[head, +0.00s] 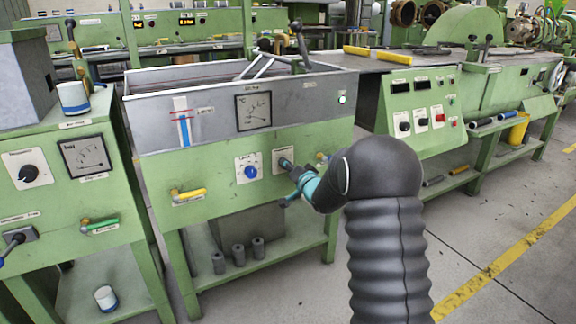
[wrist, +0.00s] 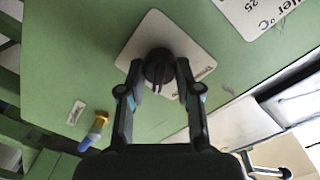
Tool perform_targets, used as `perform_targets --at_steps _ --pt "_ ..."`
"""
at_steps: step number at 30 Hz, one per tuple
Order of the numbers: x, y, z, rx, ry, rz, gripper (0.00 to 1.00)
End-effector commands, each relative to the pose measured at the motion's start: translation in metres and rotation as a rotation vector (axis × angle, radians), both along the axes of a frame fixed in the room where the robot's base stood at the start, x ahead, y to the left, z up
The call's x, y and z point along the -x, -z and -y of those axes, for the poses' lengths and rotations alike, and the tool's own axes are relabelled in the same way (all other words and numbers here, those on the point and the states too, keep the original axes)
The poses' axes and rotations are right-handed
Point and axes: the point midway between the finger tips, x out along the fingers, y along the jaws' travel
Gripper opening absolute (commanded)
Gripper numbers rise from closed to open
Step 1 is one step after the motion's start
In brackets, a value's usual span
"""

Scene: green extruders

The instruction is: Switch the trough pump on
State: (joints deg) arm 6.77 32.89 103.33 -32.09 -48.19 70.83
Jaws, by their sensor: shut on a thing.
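The trough (head: 215,105) is a grey open basin on a green cabinet, with a dial gauge and a blue level tube on its front. A black rotary switch (wrist: 158,66) sits on a white plate (wrist: 190,45) on the green panel. In the head view that plate (head: 279,155) is partly hidden by my gripper (head: 291,168). In the wrist view my gripper (wrist: 160,72) has its two fingers on either side of the black switch, closed on it. A blue knob (head: 250,172) on another white plate is just left. A small lamp (head: 342,99) is pale, with a greenish look.
A yellow-handled valve (head: 188,194) is low on the panel's left. Another valve (wrist: 97,128) is near my fingers in the wrist view. A green cabinet (head: 75,165) stands left, a green control panel (head: 420,112) right. Floor at the right is clear.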

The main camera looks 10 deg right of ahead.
Motion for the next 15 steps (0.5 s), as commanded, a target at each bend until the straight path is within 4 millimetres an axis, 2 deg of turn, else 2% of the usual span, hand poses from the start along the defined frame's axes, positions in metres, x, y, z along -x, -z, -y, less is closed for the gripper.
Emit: perform_targets --at_steps 12,13,15 --pt "-0.0002 -0.0007 -0.0005 -0.007 -0.001 -0.001 0.0" --pt "-0.0002 -0.0007 -0.0005 -0.007 -0.001 -0.001 0.38" --pt "-0.0002 -0.0006 -0.0005 -0.007 -0.001 -0.001 0.56"
